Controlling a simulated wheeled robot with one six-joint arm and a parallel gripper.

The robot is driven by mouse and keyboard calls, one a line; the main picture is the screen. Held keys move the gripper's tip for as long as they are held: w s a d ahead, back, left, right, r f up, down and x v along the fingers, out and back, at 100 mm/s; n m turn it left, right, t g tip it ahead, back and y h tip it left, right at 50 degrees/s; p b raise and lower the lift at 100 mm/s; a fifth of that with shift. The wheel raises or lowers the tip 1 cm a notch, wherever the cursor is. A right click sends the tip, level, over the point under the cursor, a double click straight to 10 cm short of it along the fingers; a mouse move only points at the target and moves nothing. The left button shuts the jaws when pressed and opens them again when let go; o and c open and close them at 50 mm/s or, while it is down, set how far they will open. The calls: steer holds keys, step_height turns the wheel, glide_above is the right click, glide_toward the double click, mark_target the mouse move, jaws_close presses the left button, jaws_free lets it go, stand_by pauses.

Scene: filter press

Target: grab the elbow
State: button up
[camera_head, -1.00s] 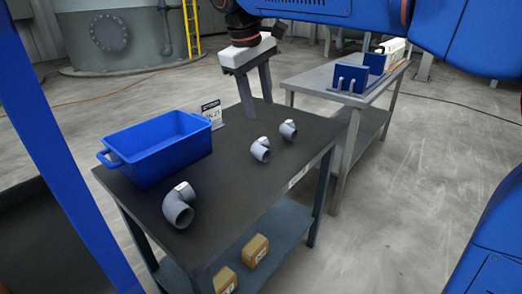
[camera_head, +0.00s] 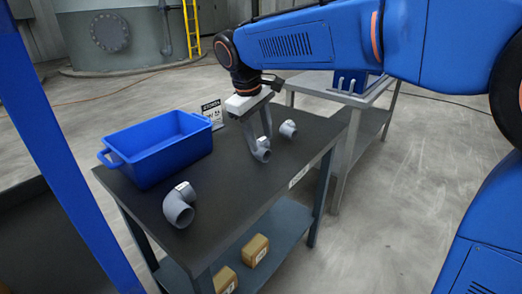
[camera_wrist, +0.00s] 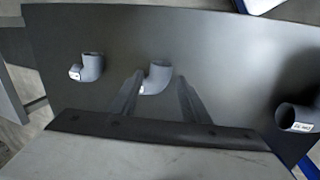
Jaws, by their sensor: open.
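Three grey pipe elbows with white labels lie on the dark table top (camera_head: 232,190). The middle elbow (camera_head: 263,156) is at my gripper (camera_head: 258,141); the wrist view shows this elbow (camera_wrist: 157,78) between the two open fingertips (camera_wrist: 160,82). The fingers hide part of it in the head view, and I cannot tell whether they touch it. A smaller-looking elbow (camera_head: 288,129) lies just to the right and farther back, clear of the fingers. Another elbow (camera_head: 178,208) lies at the near left, beside the bin. My gripper is open and points down.
A blue bin (camera_head: 150,167) stands on the table's left part, with a small sign (camera_head: 212,112) behind it. Boxes (camera_head: 255,250) sit on the lower shelf. A second grey table (camera_head: 316,83) with blue fixtures stands behind. The table's front middle is clear.

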mark_target(263, 150)
steer(key=shift+x, duration=2.7)
steer(key=shift+s, duration=0.1)
steer(key=c, duration=0.8)
